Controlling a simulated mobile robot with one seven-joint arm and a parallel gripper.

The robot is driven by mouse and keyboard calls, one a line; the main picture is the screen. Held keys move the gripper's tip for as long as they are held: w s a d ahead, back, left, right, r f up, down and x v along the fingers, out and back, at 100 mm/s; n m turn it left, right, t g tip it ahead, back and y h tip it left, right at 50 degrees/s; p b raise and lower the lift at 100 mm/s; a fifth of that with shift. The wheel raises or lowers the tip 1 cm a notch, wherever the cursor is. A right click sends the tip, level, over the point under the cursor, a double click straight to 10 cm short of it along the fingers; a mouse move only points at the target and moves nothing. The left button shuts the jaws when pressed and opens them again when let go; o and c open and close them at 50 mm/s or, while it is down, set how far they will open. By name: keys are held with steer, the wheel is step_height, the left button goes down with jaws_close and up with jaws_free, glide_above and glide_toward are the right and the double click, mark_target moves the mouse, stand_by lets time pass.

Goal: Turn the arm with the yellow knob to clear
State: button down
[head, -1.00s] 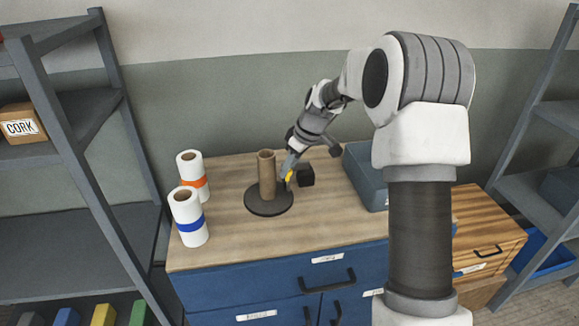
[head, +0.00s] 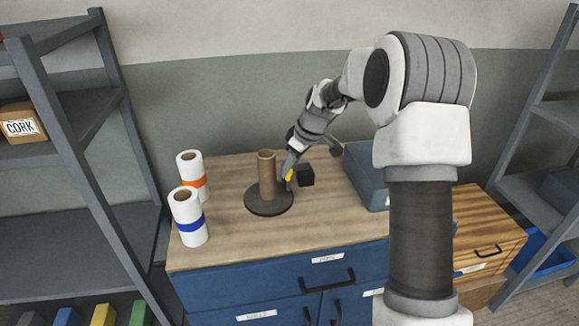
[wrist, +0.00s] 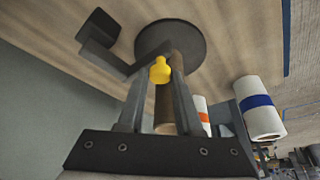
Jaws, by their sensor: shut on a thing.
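The yellow knob (head: 289,175) sits beside the brown cardboard tube (head: 267,172), which stands upright on a round dark base (head: 269,209). In the wrist view the knob (wrist: 160,71) is between the fingertips of my gripper (wrist: 159,78), which is shut on it. A dark arm (wrist: 107,58) runs from near the knob to a black block (wrist: 98,27), off to one side of the base. The block (head: 305,175) is right of the tube in the head view. The knob's lower part is hidden.
Two white rolls, one with an orange band (head: 191,171) and one with a blue band (head: 188,221), stand left on the wooden top (head: 225,250). A blue-grey bin (head: 366,180) is at the right. The front of the top is clear.

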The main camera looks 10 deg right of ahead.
steer(key=s+d+n+g+y+p, duration=0.1)
steer(key=d+n+g+p, duration=0.2)
steer(key=d+n, duration=0.6)
steer(key=shift+s+d+n+g, duration=0.25)
steer(key=shift+s+n+g, duration=0.15)
steer(key=shift+n, duration=0.5)
steer(key=shift+d, duration=0.1)
steer(key=c, duration=0.6)
jaws_free()
steer(key=p+v, duration=0.2)
steer(key=v, duration=1.5)
steer(key=shift+d, duration=0.2)
steer(key=shift+r, duration=0.2)
